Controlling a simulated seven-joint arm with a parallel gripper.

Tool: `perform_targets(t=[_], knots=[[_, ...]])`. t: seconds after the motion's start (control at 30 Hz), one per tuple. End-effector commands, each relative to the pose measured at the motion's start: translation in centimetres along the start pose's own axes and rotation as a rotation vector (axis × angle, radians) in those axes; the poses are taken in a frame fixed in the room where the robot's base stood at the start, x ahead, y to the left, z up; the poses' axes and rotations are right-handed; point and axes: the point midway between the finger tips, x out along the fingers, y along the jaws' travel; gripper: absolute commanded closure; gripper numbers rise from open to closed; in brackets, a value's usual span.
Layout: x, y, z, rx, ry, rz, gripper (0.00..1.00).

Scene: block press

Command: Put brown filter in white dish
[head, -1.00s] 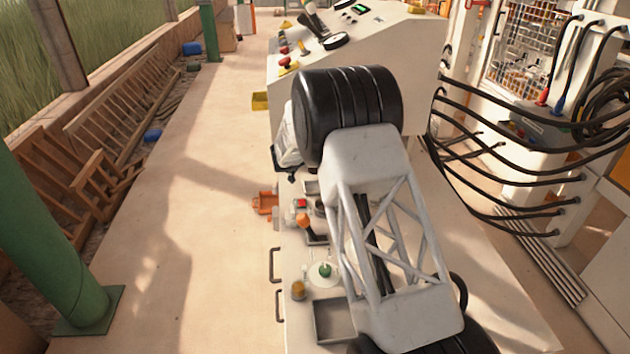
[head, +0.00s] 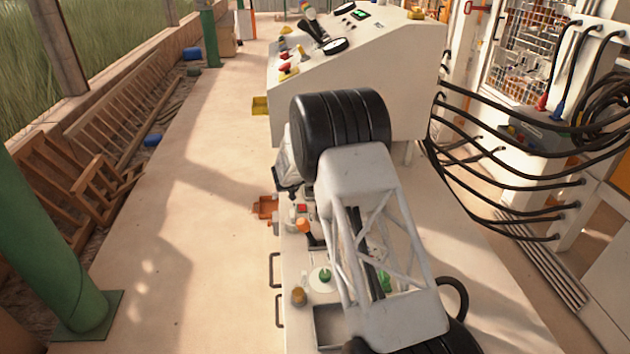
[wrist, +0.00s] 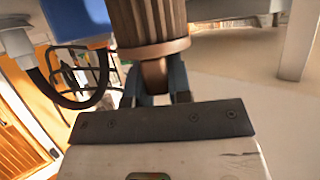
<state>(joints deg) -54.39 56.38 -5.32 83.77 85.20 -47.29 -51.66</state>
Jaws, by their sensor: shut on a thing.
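In the wrist view a brown ribbed filter (wrist: 150,24) stands out from my gripper (wrist: 164,88). The dark fingers are shut on its narrow lower stem, and its top is cut off by the picture edge. In the head view my own arm hides the fingers and the filter. A small white round piece (head: 316,283) with a green knob on it lies on the pale bench; I cannot tell whether it is the white dish. No other white dish shows clearly.
A grey square tray (head: 318,338) sits at the bench's near left. A small amber-brown piece (head: 298,296) stands by it. An orange-topped lever (head: 303,226) is farther back. The sloped control console (head: 355,75) rises behind, with black hoses (head: 510,183) to the right.

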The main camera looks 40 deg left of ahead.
Motion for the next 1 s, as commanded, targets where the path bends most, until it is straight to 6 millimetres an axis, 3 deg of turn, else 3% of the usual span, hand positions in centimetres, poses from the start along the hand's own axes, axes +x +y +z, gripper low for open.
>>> perform_targets(t=[0.2,0.77,0.8,0.93,1.0], knots=[[0.9,0.0,1.9,-0.001,0.000,0.000,1.00],[1.2,0.0,2.6,-0.001,0.000,0.000,1.00],[1.2,0.0,2.6,-0.001,0.000,0.000,0.77],[1.2,0.0,2.6,-0.001,0.000,0.000,0.57],[1.2,0.0,2.6,-0.001,0.000,0.000,0.56]])
